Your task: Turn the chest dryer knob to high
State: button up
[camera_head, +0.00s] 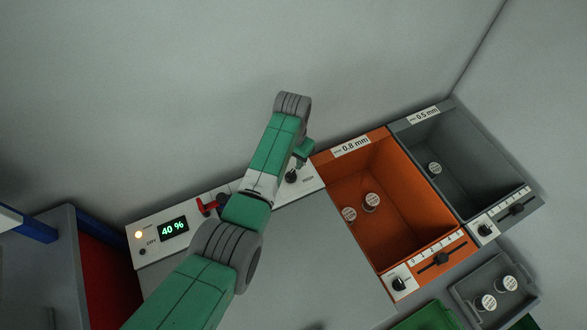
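A pale control panel (205,238) runs along the back of a grey chest top and carries a display reading 40 % (174,230), with the label DRY beside it. A small dark knob (291,177) sits near the panel's right end, beside a small label that looks like HIGH. Its pointer direction is too small to tell. My green and grey arm crosses over the panel and hides its middle. My wrist (304,150) hangs just above the dark knob. The fingers cannot be made out, nor whether they touch the knob.
A red lever-like part (207,206) stands on the panel, left of my arm. To the right are an orange bin (335,225) marked 0.8 mm and a grey bin (408,140) marked 0.5 mm, both holding spools, with their own knobs and sliders. A grey tray (462,292) stands lower right.

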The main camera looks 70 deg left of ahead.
aim_at(294, 172)
notch_tip(294, 172, down, 6)
jog(key=shift+r+b, duration=0.25)
jog(key=shift+b, duration=0.75)
grip_shut()
jog(key=shift+m, duration=0.3)
jog(key=m, duration=0.2)
jog(key=m+p, duration=0.2)
jog(key=m, duration=0.1)
jog(key=shift+w+d+r+m, duration=0.1)
jog(key=shift+d+m, duration=0.2)
jog(key=m, duration=0.3)
jog(key=m+p, duration=0.1)
jog(key=m, duration=0.1)
jog(key=shift+d+m, duration=0.3)
